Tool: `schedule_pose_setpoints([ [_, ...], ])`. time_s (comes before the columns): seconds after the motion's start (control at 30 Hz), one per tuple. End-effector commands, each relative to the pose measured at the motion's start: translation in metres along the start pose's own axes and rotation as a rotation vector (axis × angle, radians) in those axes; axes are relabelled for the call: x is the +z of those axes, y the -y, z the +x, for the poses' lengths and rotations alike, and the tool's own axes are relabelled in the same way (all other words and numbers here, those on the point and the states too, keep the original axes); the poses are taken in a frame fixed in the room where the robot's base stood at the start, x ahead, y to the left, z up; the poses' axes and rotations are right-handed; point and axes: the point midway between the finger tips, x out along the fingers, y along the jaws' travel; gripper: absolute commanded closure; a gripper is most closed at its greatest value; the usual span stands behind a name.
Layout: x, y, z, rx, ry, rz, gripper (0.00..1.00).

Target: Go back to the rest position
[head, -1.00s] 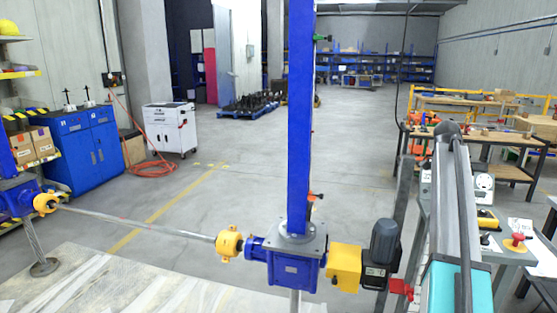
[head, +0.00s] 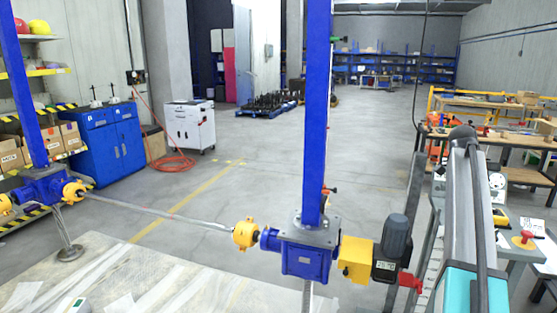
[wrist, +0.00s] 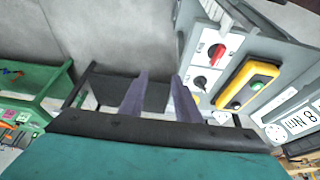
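My gripper (wrist: 160,76) shows in the wrist view with its two grey-purple fingers apart and nothing between them. I cannot see my gripper's fingers in the head view. In the head view, a blue screw jack (head: 308,258) with a tall blue column (head: 317,110) stands at the centre. A second blue jack (head: 42,186) stands at the left, and a shaft (head: 160,213) runs between them.
A yellow coupling and dark motor (head: 393,240) stick out right of the central jack. Workbenches (head: 490,135) stand at the right. A blue cabinet (head: 90,147) and a white cart (head: 189,126) stand at the back left. The grey floor (head: 270,180) behind the shaft is clear.

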Motion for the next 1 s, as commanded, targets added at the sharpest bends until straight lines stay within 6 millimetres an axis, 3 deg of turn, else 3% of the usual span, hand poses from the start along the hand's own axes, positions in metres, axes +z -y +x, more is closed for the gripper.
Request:
schedule_pose_setpoints([
  [0.47,0.071,0.013,0.049,0.06,0.01,-0.091,0.7],
  [0.67,0.129,0.007,0.094,0.114,0.017,-0.162,0.7],
  [1.0,0.23,-0.025,0.177,0.207,0.037,-0.29,0.7],
])
